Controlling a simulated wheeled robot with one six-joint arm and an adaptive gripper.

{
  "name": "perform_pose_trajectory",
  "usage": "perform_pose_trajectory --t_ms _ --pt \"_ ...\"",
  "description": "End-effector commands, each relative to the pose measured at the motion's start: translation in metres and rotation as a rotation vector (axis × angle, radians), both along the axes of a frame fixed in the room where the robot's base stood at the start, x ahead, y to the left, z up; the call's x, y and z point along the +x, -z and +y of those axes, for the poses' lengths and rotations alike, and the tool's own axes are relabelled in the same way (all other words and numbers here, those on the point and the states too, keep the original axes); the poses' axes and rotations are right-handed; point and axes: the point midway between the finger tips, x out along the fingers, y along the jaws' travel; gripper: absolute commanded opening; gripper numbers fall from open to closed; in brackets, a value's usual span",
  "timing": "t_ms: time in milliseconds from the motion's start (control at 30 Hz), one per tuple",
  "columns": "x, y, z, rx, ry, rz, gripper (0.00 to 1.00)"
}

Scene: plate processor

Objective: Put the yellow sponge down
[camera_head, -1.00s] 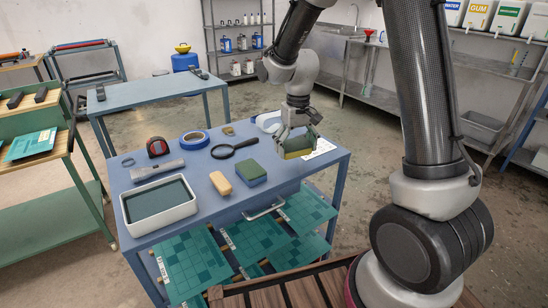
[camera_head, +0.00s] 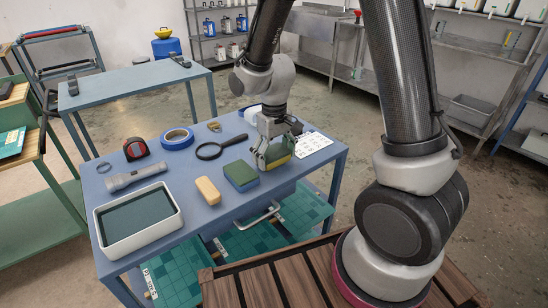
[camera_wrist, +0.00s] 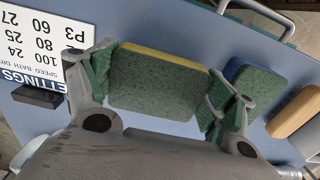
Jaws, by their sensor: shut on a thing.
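The yellow sponge (camera_head: 277,163), with a green scouring face and a yellow layer below, is between the fingers of my gripper (camera_head: 275,155). In the wrist view, the fingers (camera_wrist: 158,85) press on the two ends of the sponge (camera_wrist: 158,83), green face towards the camera, yellow edge along the far side. It is low over the right part of the blue table (camera_head: 232,211). I cannot tell whether its underside touches the table.
A blue-and-green sponge (camera_head: 241,175) lies just left of my gripper, with a tan block (camera_head: 208,190) beyond. A magnifier (camera_head: 220,147) lies behind, and a printed card (camera_head: 313,143) to the right. A white tray (camera_head: 139,241) stands at the front left.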

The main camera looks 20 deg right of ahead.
Motion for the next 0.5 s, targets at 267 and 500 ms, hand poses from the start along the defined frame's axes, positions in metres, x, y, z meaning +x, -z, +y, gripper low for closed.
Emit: perform_pose_trajectory --t_ms 267,500 --pt "0.0003 0.0104 0.0001 0.001 0.0 -0.002 0.49" --pt "0.0002 0.013 0.0001 0.0 0.0 -0.001 0.91"
